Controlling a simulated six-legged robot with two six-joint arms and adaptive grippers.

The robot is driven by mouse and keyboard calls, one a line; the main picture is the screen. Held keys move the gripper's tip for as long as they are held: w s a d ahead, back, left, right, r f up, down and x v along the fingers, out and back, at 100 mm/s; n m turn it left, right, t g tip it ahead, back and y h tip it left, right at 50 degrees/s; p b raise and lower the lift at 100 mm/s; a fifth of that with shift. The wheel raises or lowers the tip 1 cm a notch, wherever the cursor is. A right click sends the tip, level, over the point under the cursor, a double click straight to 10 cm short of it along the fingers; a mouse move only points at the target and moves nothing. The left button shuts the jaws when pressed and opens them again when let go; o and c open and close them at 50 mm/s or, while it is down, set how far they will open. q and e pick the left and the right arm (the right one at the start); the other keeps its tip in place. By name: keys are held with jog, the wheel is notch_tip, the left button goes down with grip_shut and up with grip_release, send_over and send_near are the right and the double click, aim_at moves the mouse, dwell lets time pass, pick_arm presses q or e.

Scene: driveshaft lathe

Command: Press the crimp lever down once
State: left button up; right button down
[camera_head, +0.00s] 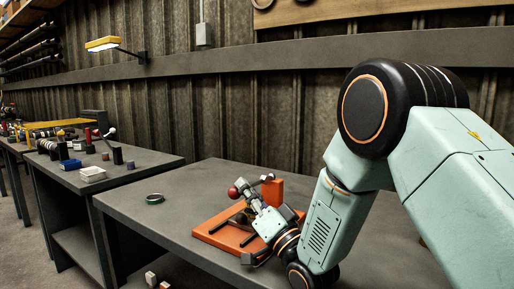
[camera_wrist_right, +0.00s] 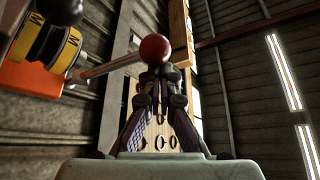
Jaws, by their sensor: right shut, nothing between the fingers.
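The orange crimp press (camera_head: 224,238) stands on the grey bench, with an upright orange block at its back. Its lever ends in a red ball (camera_head: 233,192). My arm hides part of the press. My left gripper is not in view.
A dark green ring (camera_head: 155,199) lies on the bench left of the press. The bench between the ring and the press is clear.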

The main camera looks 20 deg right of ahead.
jog(key=shift+a+f, duration=0.15)
jog(key=shift+f, duration=0.35)
jog(key=shift+s, duration=0.1)
jog(key=s+d, duration=0.4)
jog(key=s, duration=0.8)
jog(key=shift+d+r, duration=0.15)
jog(key=shift+d, duration=0.2)
jog(key=shift+s, duration=0.1)
dwell(0.3)
